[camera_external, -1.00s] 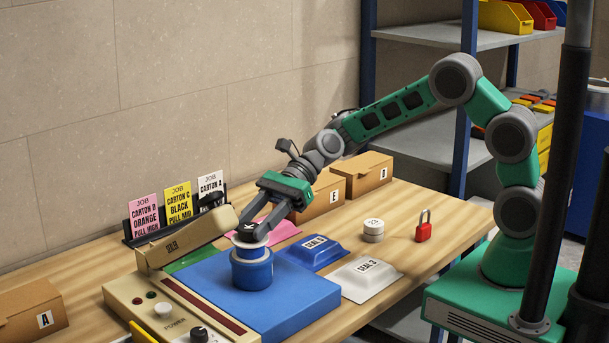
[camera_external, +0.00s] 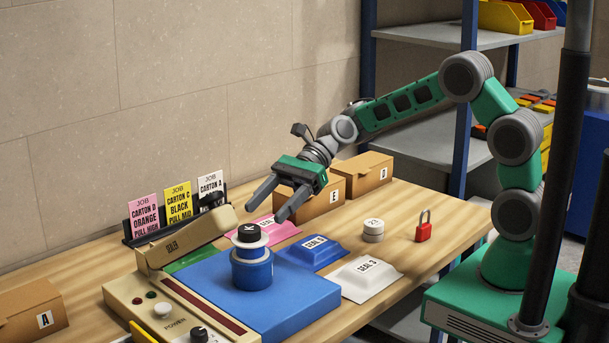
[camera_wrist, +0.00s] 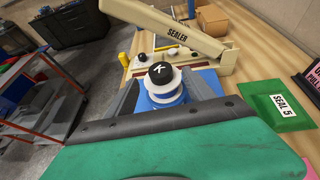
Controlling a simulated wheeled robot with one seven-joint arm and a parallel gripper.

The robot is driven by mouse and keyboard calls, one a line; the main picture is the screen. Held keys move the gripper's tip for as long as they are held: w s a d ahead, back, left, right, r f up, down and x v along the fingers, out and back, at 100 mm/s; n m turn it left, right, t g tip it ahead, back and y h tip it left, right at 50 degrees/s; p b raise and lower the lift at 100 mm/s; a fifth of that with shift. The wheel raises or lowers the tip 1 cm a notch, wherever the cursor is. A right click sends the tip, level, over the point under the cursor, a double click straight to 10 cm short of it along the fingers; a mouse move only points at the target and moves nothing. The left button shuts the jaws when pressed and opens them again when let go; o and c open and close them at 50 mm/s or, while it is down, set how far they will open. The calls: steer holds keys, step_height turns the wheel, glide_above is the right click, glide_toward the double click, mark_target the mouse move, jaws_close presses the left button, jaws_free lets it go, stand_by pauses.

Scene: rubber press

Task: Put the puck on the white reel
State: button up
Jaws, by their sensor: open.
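The black puck (camera_external: 249,233), marked K, sits on top of the white reel (camera_external: 250,243), which rests on a blue round base (camera_external: 252,270) on the blue plate (camera_external: 300,300). The puck (camera_wrist: 161,74) and the white reel (camera_wrist: 165,88) also show in the wrist view, ahead of my fingers. My gripper (camera_external: 272,202) is open and empty, above and to the right of the puck, and apart from it. The lower part of the blue base is partly hidden by my gripper in the wrist view.
The sealer arm (camera_external: 186,238) rises left of the reel. A blue SEAL tray (camera_external: 312,252), a white SEAL 3 tray (camera_external: 365,278) and a pale stacked disc (camera_external: 373,230) lie to the right. Brown cartons (camera_external: 362,174) and job cards (camera_external: 178,204) stand behind. A red padlock (camera_external: 423,229) stands at right.

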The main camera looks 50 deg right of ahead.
steer(key=d+f+n+t+h, duration=0.1)
steer(key=d+n+t+h, duration=0.55)
steer(key=d, duration=1.15)
steer(key=s+d+f+n+h, duration=0.1)
steer(key=s+d+n+h, duration=0.2)
steer(key=s+d+n, duration=0.2)
steer(key=s+d+f+n+g+h, duration=0.1)
steer(key=s+d+n+h, duration=0.3)
steer(key=d, duration=0.8)
steer(key=shift+s+d+f+n, duration=0.15)
steer(key=shift+s+f+n, duration=0.45)
steer(key=shift+s+n, duration=0.25)
